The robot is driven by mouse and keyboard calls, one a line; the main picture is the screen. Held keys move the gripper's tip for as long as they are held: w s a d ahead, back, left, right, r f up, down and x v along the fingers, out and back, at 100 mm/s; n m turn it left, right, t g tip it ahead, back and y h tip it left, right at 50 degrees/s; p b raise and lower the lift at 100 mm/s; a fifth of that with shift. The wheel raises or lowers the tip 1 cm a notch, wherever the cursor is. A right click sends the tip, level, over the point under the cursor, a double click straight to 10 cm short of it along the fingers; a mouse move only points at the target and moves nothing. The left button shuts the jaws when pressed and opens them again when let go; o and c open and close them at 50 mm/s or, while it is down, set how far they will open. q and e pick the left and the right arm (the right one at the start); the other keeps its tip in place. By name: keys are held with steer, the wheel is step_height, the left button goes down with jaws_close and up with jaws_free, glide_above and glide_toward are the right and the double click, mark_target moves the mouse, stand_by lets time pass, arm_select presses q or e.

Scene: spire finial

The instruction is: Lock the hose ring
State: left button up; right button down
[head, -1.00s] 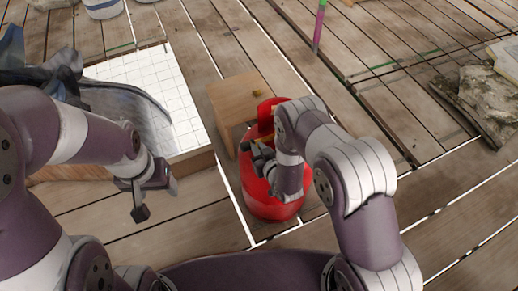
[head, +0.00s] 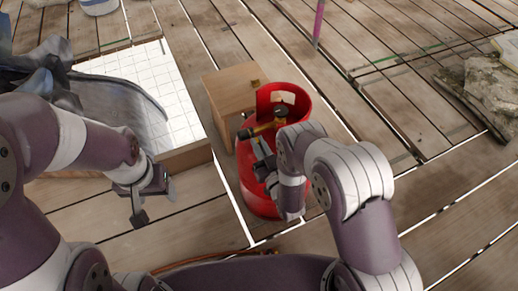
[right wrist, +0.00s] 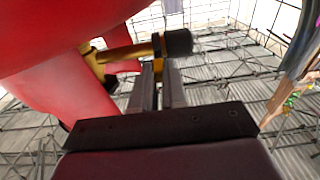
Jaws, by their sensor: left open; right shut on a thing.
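A red gas cylinder (head: 258,195) with an open collar stands on the planks. Inside the collar is a brass valve with a dark knob (head: 281,112). A brass outlet runs left from it to a black end (head: 243,134), which also shows in the right wrist view (right wrist: 178,42). A brass ring (right wrist: 157,46), which I take for the hose ring, sits just behind that black end. My right gripper (head: 259,146) is shut on this ring from below; its fingertips (right wrist: 160,66) partly hide it. My left gripper (head: 155,204) is open and empty, left of the cylinder.
A wooden box (head: 231,92) stands close behind the cylinder. A white-gridded panel (head: 178,95) in a wooden frame and grey cloth lie left. A brown hose (head: 205,259) shows near my base. Rocks (head: 490,88) lie right; planks between are clear.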

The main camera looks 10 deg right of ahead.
arm_select(q)
steer(key=shift+f+b, duration=0.75)
steer(key=shift+f, duration=0.45)
arm_select(e)
steer(key=shift+f+t, duration=0.35)
steer(key=shift+t, duration=0.25)
steer(key=c, duration=1.2)
jaws_free()
steer(key=shift+o, duration=0.2)
arm_select(q)
step_height(320, 180, up, 8)
steer(key=p, duration=0.7)
steer(key=shift+f, duration=0.25)
arm_select(e)
steer(key=v, duration=1.2)
